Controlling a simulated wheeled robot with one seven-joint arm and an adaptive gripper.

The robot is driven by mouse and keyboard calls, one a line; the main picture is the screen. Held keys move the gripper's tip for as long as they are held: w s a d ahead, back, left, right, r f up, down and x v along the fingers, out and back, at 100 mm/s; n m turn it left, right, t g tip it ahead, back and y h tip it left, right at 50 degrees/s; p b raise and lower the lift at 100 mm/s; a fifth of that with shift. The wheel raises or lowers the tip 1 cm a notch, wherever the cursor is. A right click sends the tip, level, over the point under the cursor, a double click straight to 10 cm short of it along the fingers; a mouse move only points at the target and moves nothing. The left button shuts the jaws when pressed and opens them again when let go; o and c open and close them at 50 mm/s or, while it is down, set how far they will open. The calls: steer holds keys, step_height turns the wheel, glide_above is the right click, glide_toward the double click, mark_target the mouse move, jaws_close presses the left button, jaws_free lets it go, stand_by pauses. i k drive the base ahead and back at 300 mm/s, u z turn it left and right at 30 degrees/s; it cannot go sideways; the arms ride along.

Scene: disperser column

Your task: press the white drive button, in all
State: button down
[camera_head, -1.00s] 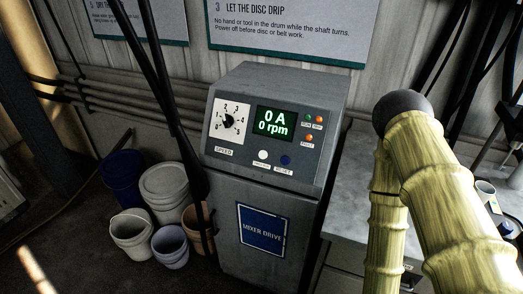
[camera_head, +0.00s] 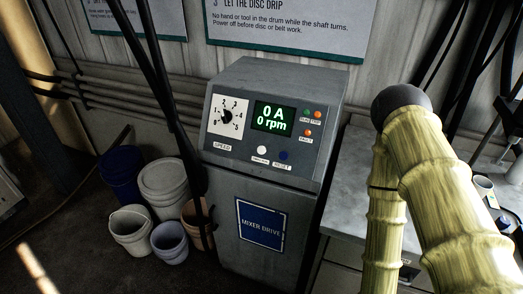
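The white drive button (camera_head: 262,150) is a small round button on the sloped panel of the grey mixer drive cabinet (camera_head: 284,186), below the green display (camera_head: 273,118) reading 0 A and 0 rpm. A blue reset button (camera_head: 283,155) sits just to its right. A black speed dial on a white plate (camera_head: 227,116) is at the panel's left. Nothing covers the white button. My arm, in a yellowish ribbed cover, rises at the right, apart from the cabinet. My gripper is not in view.
Several buckets, among them a white lidded one (camera_head: 163,180), stand on the floor left of the cabinet. Dark cables hang in front of the cabinet's left edge. A grey bench (camera_head: 345,190) is close on the right. A sign (camera_head: 285,30) hangs behind.

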mark_target(262, 149)
steer(key=u, duration=1.6)
steer(key=k, duration=1.05)
steer(key=u, duration=0.05)
